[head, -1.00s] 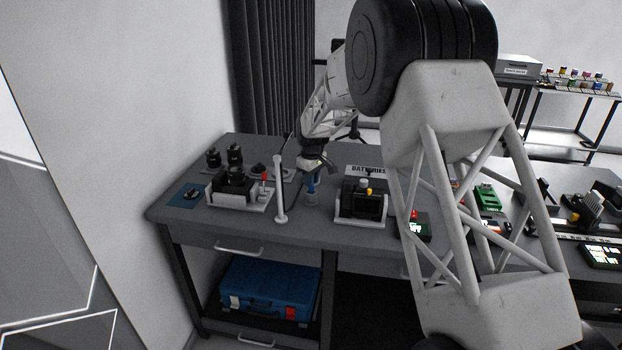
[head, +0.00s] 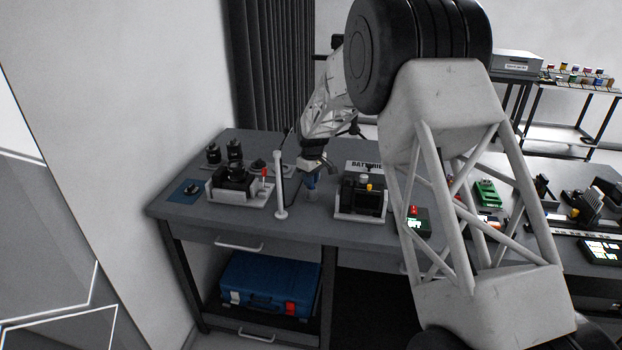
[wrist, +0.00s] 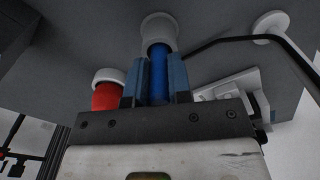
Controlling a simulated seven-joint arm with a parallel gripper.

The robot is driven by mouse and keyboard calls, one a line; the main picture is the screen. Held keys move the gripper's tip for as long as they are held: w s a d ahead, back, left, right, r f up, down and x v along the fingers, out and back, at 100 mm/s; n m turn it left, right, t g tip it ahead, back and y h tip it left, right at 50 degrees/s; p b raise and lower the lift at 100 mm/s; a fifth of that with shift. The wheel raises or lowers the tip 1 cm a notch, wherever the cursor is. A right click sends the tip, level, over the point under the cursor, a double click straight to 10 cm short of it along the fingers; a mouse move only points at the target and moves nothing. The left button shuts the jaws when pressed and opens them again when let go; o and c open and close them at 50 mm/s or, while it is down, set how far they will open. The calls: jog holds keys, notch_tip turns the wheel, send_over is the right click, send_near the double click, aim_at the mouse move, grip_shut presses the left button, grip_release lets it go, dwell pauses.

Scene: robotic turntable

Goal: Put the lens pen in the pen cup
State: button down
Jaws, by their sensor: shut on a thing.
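My gripper (head: 312,172) is over the table between a white post and a black device in a white tray. In the wrist view its two blue-grey fingers (wrist: 157,82) are shut on a blue pen (wrist: 158,72), which I take as the lens pen. The pen's far end meets a pale, rounded piece (wrist: 158,32), perhaps the pen cup; I cannot tell whether the pen is inside it. In the head view a small grey piece (head: 311,195) shows below the blue fingers and pen. A red cylinder with a white end (wrist: 106,92) shows left of the fingers.
The white post (head: 280,185) stands close left of my gripper. A white tray with a black device (head: 361,198) is close right. Another white tray with dark parts and a red piece (head: 236,187) is further left. A blue mat (head: 184,193) lies at the left edge.

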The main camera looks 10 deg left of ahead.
jog(key=shift+f, duration=0.4)
jog(key=c, duration=1)
grip_release()
jog(key=shift+o, duration=0.2)
jog(key=shift+r, duration=0.1)
jog(key=shift+s+d+r, duration=0.1)
jog(key=shift+r, duration=3.7)
